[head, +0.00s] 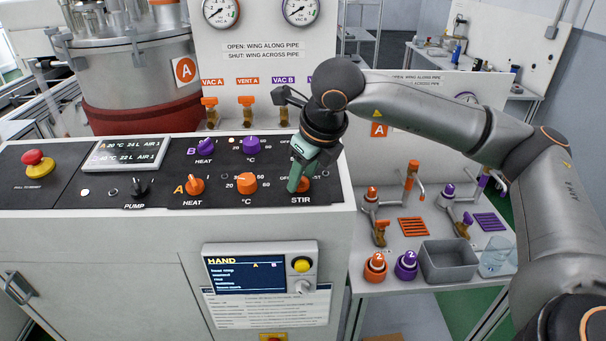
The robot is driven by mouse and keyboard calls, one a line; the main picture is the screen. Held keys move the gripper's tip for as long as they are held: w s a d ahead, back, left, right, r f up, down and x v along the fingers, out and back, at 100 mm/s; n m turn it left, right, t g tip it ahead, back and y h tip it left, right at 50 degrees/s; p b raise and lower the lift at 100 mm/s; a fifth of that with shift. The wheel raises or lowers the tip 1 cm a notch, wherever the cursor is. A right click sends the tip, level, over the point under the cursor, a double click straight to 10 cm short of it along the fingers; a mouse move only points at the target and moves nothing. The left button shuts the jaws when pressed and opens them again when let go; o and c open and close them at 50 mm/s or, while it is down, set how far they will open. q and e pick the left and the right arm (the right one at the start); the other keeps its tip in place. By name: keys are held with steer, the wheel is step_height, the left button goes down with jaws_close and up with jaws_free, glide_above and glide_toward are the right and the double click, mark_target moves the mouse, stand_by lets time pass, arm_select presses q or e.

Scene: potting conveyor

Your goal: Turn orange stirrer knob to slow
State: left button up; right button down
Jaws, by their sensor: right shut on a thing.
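The orange stirrer knob (304,185) sits above the STIR label at the right end of the black control panel (100,190). My right gripper (297,183) reaches down to it from above and is shut on it. The green fingers and the wrist cover much of the knob and most of the marks around it, so I cannot read its setting. My left gripper is not in view.
Left of the stirrer are an orange °C knob (246,183), an orange HEAT knob (195,186) and a purple °C knob (251,144). A red stop button (34,158) is far left. Orange valve handles (247,101) stand behind. A grey bin (448,262) is at right.

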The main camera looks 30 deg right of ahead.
steer(key=shift+f+m+b, duration=0.2)
steer(key=shift+m+b, duration=0.5)
steer(key=shift+b, duration=0.2)
steer(key=shift+a+m+h+b, duration=0.15)
steer(key=shift+m+h+b, duration=0.35)
steer(key=shift+m+b, duration=0.65)
steer(key=m+h+b, duration=0.1)
steer(key=m, duration=0.2)
steer(key=shift+r, duration=0.15)
steer(key=shift+a+r+m+b, duration=0.1)
steer(key=shift+m+b, duration=0.25)
steer(key=shift+m, duration=0.5)
steer(key=shift+w+m, duration=0.1)
steer(key=shift+m, duration=0.2)
steer(key=shift+c, duration=2.2)
jaws_free()
